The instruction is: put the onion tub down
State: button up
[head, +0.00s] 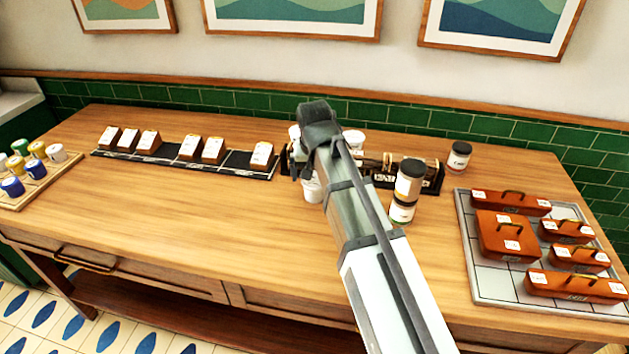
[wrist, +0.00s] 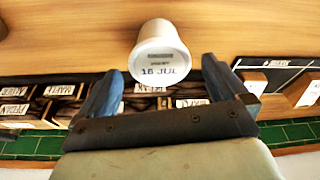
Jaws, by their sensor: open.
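A white tub (wrist: 160,52) with a label reading "16 JUL" is between and just beyond my fingertips in the wrist view. It appears to stand on the wooden table, and no onion wording is legible on it. In the head view this white tub (head: 312,190) is partly hidden behind my arm, in front of the dark labelled rack. My gripper (wrist: 162,70) is open, with a blue finger on either side of the tub. In the head view my gripper is at the tub, its fingers mostly hidden by my own arm.
The dark rack (head: 436,178) stands behind, with another white tub (head: 353,139) at it. Two stacked jars (head: 409,180) stand close to the right, and a dark-lidded jar (head: 459,156) farther back. A tray (head: 480,275) of brown cases is at right. The table's front left (head: 170,215) is clear.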

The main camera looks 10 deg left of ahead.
aim_at(315, 179)
jog(key=shift+v, duration=3.25)
jog(key=shift+w+d+f+n+y, duration=0.1)
jog(key=shift+w+f+n+y, duration=0.35)
jog(key=shift+f, duration=0.8)
jog(key=shift+w+d+f+n+y, duration=0.1)
jog(key=shift+f+n+y, duration=0.35)
jog(key=shift+f, duration=0.8)
jog(key=shift+w+d+f+n+y, duration=0.25)
jog(key=shift+f+n, duration=0.35)
jog(key=shift+f, duration=0.6)
jog(key=shift+w+a+x, duration=0.1)
jog(key=shift+a+x, duration=0.05)
jog(key=shift+x, duration=1.15)
jog(key=shift+w+a+x, duration=0.15)
jog(key=shift+x, duration=1.15)
jog(key=shift+r, duration=0.15)
jog(key=c, duration=1.2)
